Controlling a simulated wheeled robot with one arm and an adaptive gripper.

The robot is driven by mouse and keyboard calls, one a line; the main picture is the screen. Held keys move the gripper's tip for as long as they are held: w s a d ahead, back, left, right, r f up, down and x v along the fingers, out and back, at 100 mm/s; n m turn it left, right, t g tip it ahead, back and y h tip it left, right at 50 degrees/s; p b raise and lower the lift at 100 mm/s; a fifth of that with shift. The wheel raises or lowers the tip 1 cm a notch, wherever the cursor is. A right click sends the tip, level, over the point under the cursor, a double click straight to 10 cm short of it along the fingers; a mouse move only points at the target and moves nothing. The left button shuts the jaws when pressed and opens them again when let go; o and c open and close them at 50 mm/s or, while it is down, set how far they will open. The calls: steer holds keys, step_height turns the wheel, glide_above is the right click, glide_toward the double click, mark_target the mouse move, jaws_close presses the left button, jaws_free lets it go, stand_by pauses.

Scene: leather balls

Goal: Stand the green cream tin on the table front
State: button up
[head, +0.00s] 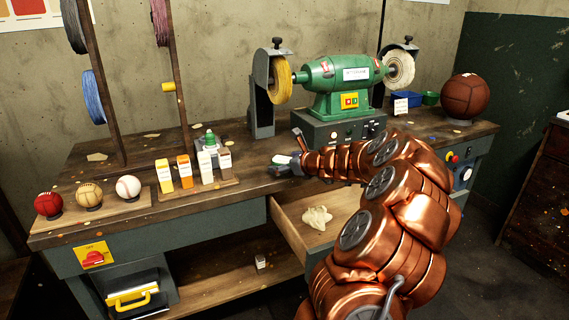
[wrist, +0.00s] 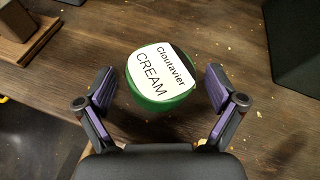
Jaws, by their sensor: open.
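The green cream tin (wrist: 140,88) has a white label reading "Cloutavier CREAM" facing up in the wrist view. It rests on the brown wooden tabletop (wrist: 70,70). My gripper (wrist: 160,82) is open, with one finger on each side of the tin and visible gaps between the pads and the tin. In the head view a small green and white patch of the tin (head: 281,160) shows beside my gripper (head: 291,158), near the table's front edge above the open drawer. My gripper hides the rest of it there.
A wooden rack of bottles and boxes (head: 205,190) stands to the left, with several balls on a board (head: 110,209) beyond it. The green grinder (head: 335,88) stands behind. The open drawer (head: 288,218) holds a crumpled pale cloth (head: 316,218).

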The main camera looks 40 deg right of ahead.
steer(key=shift+r, duration=0.15)
steer(key=shift+s+r, duration=0.15)
steer(key=shift+s, duration=0.2)
steer(key=p+v, duration=0.1)
steer(key=v, duration=1)
steer(key=shift+p, duration=0.35)
steer(key=shift+s, duration=0.1)
